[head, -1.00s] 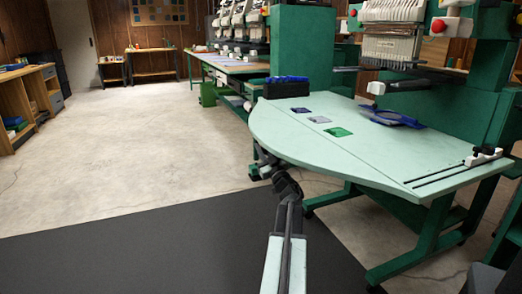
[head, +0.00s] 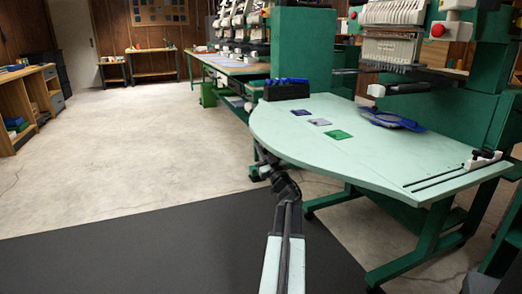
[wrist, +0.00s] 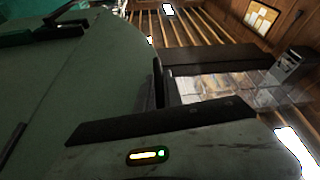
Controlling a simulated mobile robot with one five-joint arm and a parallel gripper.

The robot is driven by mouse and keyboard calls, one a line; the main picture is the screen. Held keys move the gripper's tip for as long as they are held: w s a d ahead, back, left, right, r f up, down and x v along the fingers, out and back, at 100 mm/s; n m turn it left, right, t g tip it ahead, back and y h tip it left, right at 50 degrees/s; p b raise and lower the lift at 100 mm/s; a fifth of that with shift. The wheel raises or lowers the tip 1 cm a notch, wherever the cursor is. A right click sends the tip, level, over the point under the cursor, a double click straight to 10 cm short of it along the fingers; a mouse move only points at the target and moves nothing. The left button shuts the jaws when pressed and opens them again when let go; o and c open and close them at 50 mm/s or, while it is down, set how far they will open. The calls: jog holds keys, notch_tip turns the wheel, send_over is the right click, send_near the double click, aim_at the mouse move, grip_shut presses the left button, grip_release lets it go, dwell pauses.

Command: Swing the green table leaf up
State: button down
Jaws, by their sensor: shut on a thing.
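The pale green table leaf (head: 285,135) is the rounded left part of the embroidery machine's table. In the head view it looks level with the rest of the top. My gripper (head: 261,156) is at the leaf's curved left edge, at the far end of my arm, and is small and partly hidden there. In the wrist view the leaf (wrist: 90,75) fills the left side as a dark green surface with a seam across it. My gripper (wrist: 158,85) is shut on the leaf's rim; the exact contact is hard to see.
Three small cloth patches (head: 320,122) lie on the tabletop. A blue hoop (head: 393,120) and a black bin with blue items (head: 286,89) are also there. Green table legs (head: 425,240) stand below. The concrete floor (head: 130,150) to the left is clear.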

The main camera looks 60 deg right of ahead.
jog(key=c, duration=1.5)
grip_release()
jog(key=shift+w+a, duration=0.1)
jog(key=shift+a, duration=0.05)
jog(key=b+v, duration=0.3)
jog(key=v, duration=0.4)
jog(key=shift+s+f, duration=0.2)
jog(key=shift+s, duration=0.15)
